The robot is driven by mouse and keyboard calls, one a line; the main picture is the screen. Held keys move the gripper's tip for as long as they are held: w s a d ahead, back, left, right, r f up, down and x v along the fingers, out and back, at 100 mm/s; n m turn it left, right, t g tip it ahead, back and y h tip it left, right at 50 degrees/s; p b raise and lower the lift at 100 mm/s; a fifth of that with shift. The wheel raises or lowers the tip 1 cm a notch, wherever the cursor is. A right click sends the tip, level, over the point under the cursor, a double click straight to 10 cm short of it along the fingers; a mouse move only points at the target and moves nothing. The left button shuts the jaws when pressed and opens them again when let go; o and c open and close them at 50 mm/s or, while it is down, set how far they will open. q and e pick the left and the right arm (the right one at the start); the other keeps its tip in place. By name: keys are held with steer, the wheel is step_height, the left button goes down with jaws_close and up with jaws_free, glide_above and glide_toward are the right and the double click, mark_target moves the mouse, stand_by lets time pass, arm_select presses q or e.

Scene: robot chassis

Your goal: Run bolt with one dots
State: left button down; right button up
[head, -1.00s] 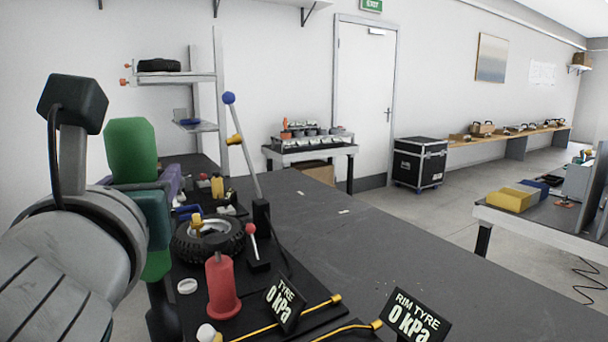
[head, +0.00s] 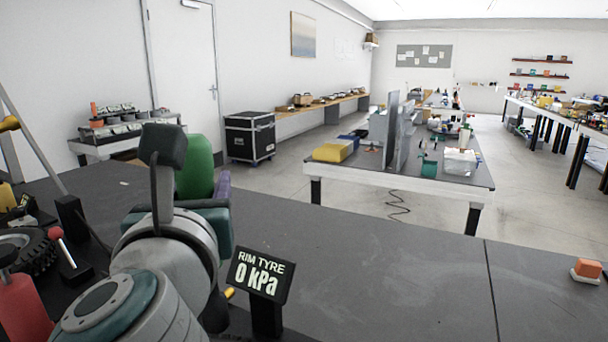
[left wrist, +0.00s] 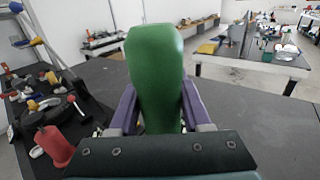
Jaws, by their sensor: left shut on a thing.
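My left gripper (left wrist: 158,95) has purple fingers on both sides of a rounded green object (left wrist: 155,60) and is shut on it. The green object stands up from the fingers and is held above the dark bench. In the head view the green object (head: 196,165) shows behind my wrist, with a bit of purple finger at its right. Its lower part is hidden by my gripper, so I cannot tell what it is. I cannot make out a bolt or dots in either view. My right gripper is not in view.
The dark bench (head: 400,285) is mostly clear to the right, with a small orange block (head: 588,268) there. A sign reading 0 kPa (head: 261,275) stands close to my arm. A tyre (head: 35,250) and a red cylinder (head: 20,310) are at the left.

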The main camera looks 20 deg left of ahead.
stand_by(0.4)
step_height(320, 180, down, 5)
steer(key=b, duration=0.5)
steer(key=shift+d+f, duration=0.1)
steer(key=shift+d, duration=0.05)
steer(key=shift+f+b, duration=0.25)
steer(key=shift+b, duration=0.05)
stand_by(1.2)
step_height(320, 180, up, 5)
steer(key=p, duration=0.5)
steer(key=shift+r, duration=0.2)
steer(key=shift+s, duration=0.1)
